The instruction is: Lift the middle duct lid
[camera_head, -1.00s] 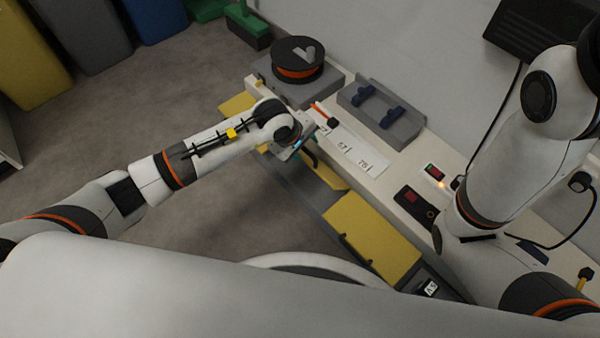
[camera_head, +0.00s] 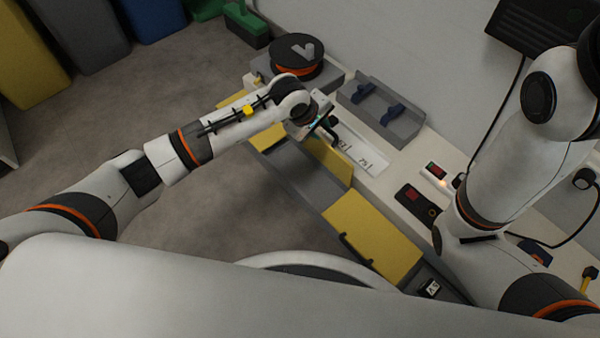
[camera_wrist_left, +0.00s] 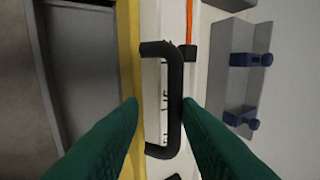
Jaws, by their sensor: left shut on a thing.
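The middle duct lid (camera_head: 332,165) is yellow and stands tilted up from the grey duct, its broad face showing in the head view. In the left wrist view it is a thin yellow strip (camera_wrist_left: 130,65), seen nearly edge-on. Its black bar handle (camera_wrist_left: 175,100) lies between the green fingers of my left gripper (camera_wrist_left: 162,103). My left gripper (camera_head: 327,124) is shut on this handle at the lid's upper edge; the wrist partly hides the grip in the head view. My right arm shows at the right, but its gripper is out of view.
A closed yellow lid (camera_head: 373,235) lies nearer me, and another yellow lid (camera_head: 236,105) is at the far end. On the bench stand a cable spool (camera_head: 297,57), a grey holder (camera_head: 383,113) with blue parts and a red-and-black device (camera_head: 417,203).

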